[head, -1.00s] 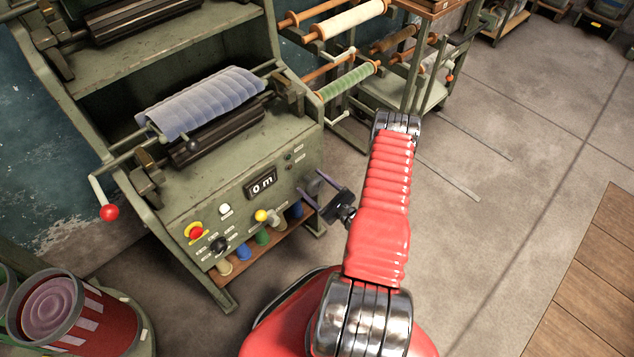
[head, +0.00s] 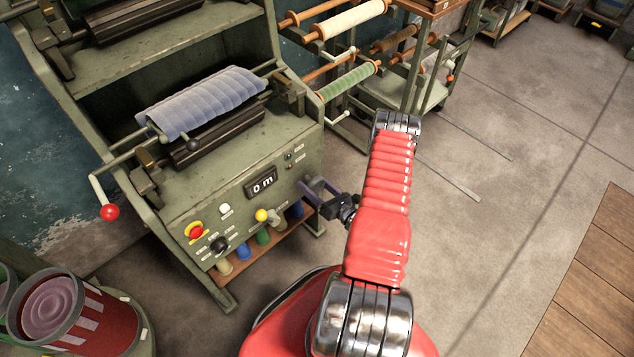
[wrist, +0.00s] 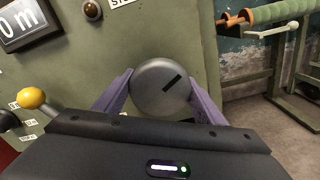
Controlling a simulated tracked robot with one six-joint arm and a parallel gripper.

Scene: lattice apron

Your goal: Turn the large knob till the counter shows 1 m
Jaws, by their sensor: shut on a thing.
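The large knob (wrist: 160,88) is a round grey disc with a dark slot mark pointing to the upper right in the wrist view. My gripper (wrist: 152,92) has its two purple fingers shut on the knob, one on each side. In the head view my gripper (head: 312,190) reaches the right end of the machine's front panel, and the knob is hidden there. The counter (head: 262,182) reads "0 m" in white on black. Its right part also shows in the wrist view (wrist: 20,25).
The green panel carries a yellow-ball lever (head: 262,215), a red button (head: 196,231), a black knob (head: 219,245) and a white button (head: 225,209) left of my gripper. A roll rack (head: 350,82) stands behind. Floor to the right is clear.

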